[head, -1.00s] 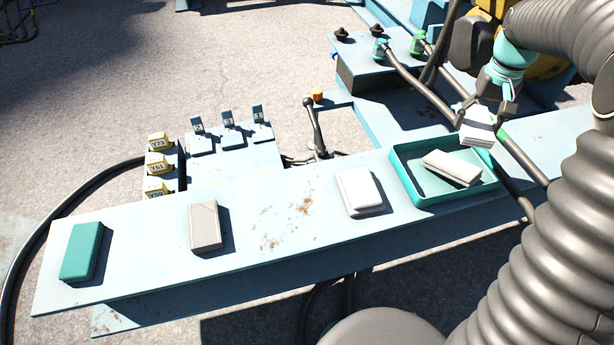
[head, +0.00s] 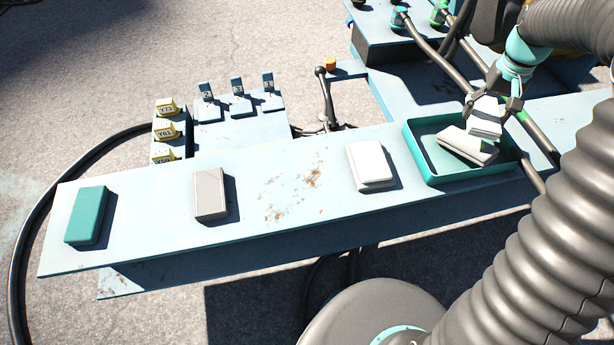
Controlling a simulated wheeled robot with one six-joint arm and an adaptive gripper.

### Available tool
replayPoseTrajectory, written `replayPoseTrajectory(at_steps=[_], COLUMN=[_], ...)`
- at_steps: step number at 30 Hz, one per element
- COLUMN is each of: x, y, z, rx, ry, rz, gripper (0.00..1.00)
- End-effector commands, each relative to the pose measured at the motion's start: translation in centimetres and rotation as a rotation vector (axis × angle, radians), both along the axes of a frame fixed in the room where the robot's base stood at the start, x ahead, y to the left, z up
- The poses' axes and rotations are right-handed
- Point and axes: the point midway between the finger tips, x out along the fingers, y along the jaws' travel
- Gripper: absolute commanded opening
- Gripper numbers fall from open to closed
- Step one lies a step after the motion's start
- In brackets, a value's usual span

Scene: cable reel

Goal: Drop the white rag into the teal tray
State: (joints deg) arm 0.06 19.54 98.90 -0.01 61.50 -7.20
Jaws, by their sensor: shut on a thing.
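My gripper (head: 490,104) is shut on a white folded rag (head: 486,122) and holds it over the right part of the teal tray (head: 424,164). An off-white folded rag (head: 460,147) lies tilted inside the tray. In the picture the held rag overlaps its upper right end; I cannot tell whether they touch. The tray sits on the pale blue beam, toward its right. Another white folded rag (head: 370,163) lies on the beam just left of the tray, outside it.
A grey folded cloth (head: 209,193) and a teal one (head: 87,215) lie farther left on the pale blue beam (head: 290,205). Behind stand yellow-tagged blocks (head: 165,131), blue tags (head: 237,87) and a black lever (head: 326,95). Dark hoses (head: 535,140) run by the tray's right side.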

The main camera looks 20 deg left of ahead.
Motion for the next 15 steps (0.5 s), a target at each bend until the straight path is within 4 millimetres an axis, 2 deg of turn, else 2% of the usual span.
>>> replayPoseTrajectory(at_steps=[5,6,8,9,15], x=[0.00,0.00,0.00,0.00,0.00], y=[-0.01,-0.01,-0.01,-0.01,-0.01], z=[0.03,0.03,0.03,0.04,0.04], rx=[0.000,0.000,0.000,0.000,0.000], ry=[0.000,0.000,0.000,0.000,0.000], rz=[0.000,0.000,0.000,0.000,0.000], gripper=[0.44,0.82,0.97,1.00,1.00])
